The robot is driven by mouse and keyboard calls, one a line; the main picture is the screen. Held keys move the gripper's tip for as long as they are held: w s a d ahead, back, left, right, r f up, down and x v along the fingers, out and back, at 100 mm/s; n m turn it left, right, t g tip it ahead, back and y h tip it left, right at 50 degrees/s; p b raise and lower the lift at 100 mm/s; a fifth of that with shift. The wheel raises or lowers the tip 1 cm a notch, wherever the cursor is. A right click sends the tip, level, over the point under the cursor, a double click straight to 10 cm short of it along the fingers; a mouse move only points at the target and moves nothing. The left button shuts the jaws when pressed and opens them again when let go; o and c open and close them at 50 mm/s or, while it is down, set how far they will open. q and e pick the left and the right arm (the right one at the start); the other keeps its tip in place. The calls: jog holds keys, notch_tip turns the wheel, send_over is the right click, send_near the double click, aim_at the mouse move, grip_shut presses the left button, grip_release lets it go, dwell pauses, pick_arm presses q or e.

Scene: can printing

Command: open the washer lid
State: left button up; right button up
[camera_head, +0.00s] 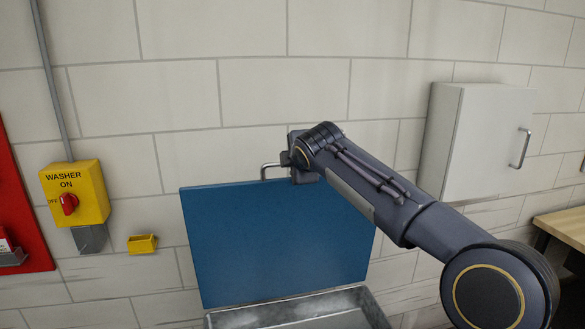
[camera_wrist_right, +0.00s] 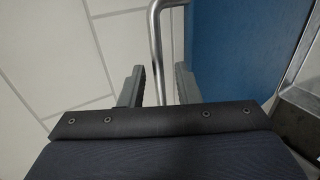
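The blue washer lid (camera_head: 270,245) stands raised, close to upright, behind the metal washer basin (camera_head: 300,312). Its metal handle (camera_head: 268,167) is at the lid's top edge. My right gripper (camera_head: 287,160) is at this handle, with my arm crossing in front of the lid's right part. In the right wrist view the gripper (camera_wrist_right: 160,80) has its two fingers apart, one on each side of the handle bar (camera_wrist_right: 156,45), with gaps visible. The blue lid (camera_wrist_right: 235,45) is right of the fingers there. My left gripper is out of view.
A yellow washer switch box (camera_head: 75,190) with a red knob is on the wall at left, with a small yellow holder (camera_head: 143,244) beside it. A white wall cabinet (camera_head: 470,140) hangs right of my arm. A wooden table (camera_head: 565,225) is at far right.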

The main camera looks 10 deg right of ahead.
jog(key=b+v, duration=0.1)
jog(key=v, duration=0.4)
jog(key=shift+s, duration=0.15)
jog(key=s+d+f+m+g+b, duration=0.1)
jog(key=s+d+f+m+g, duration=0.1)
jog(key=s+d+f+m, duration=0.55)
jog(key=s+d+f+m+g, duration=0.2)
jog(key=s+d+f, duration=0.15)
jog(key=s, duration=0.65)
jog(key=s+a+f+m+g+y+b, duration=0.1)
jog(key=s+a+f+m+g+y, duration=0.1)
jog(key=s+f+m, duration=0.9)
jog(key=s+f+y, duration=0.1)
jog(key=s+f, duration=0.7)
jog(key=s, duration=0.4)
jog(key=shift+s+a+f+g, duration=0.2)
jog(key=shift+a+g, duration=0.05)
jog(key=shift+g, duration=0.15)
